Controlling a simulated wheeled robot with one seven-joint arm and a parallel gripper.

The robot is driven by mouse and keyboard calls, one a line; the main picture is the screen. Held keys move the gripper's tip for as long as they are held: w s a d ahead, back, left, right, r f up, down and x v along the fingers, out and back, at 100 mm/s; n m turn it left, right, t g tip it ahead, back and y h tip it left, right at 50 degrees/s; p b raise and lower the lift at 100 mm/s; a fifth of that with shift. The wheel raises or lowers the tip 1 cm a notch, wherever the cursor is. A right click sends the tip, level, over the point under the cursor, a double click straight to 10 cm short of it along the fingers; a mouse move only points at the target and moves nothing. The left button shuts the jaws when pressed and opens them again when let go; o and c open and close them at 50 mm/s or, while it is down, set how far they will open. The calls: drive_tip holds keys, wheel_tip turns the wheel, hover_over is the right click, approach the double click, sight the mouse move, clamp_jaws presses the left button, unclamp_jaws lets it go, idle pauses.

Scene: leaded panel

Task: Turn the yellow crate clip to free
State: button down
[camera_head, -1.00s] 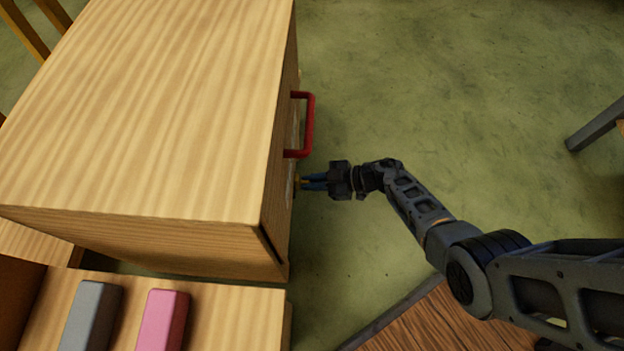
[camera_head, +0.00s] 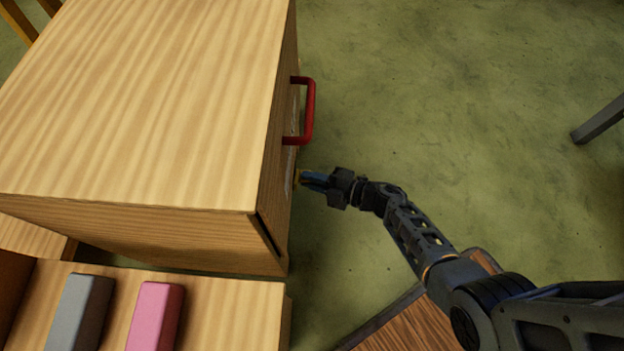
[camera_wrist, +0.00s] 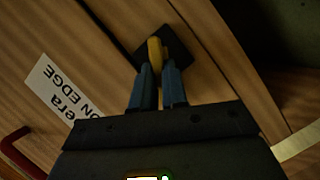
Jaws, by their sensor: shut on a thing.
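The yellow clip (camera_wrist: 155,50) sits on a dark square plate (camera_wrist: 178,46) on the side face of the wooden crate (camera_head: 150,90). In the wrist view it stands between my blue fingertips. My gripper (camera_wrist: 158,84) is shut on the clip, with one finger on each side of it. In the head view my gripper (camera_head: 309,180) reaches the crate's right face from the right, and only a small bit of yellow (camera_head: 298,177) shows at its tips. The clip's lower part is hidden by the fingers.
A red handle (camera_head: 310,110) sticks out of the same crate face, close to my gripper. A white printed label (camera_wrist: 62,95) is beside the clip. A grey block (camera_head: 78,312) and a pink block (camera_head: 155,315) lie on wood in front.

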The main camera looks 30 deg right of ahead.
drive_tip(key=shift+s+f+n+t+b, duration=0.1)
drive_tip(key=shift+f+n+t+b, duration=0.15)
drive_tip(key=shift+n+t, duration=0.7)
drive_tip(key=shift+f+n+t+b, duration=0.15)
drive_tip(key=shift+f+n+t, duration=0.15)
drive_tip(key=shift+n, duration=1.25)
drive_tip(key=c, duration=1.2)
unclamp_jaws()
drive_tip(key=shift+y, duration=0.4)
drive_tip(key=shift+o, duration=0.2)
drive_tip(key=shift+s, duration=0.1)
drive_tip(key=p+v, duration=0.1)
drive_tip(key=v, duration=0.6)
drive_tip(key=shift+s+d, duration=0.15)
drive_tip(key=shift+s, duration=0.15)
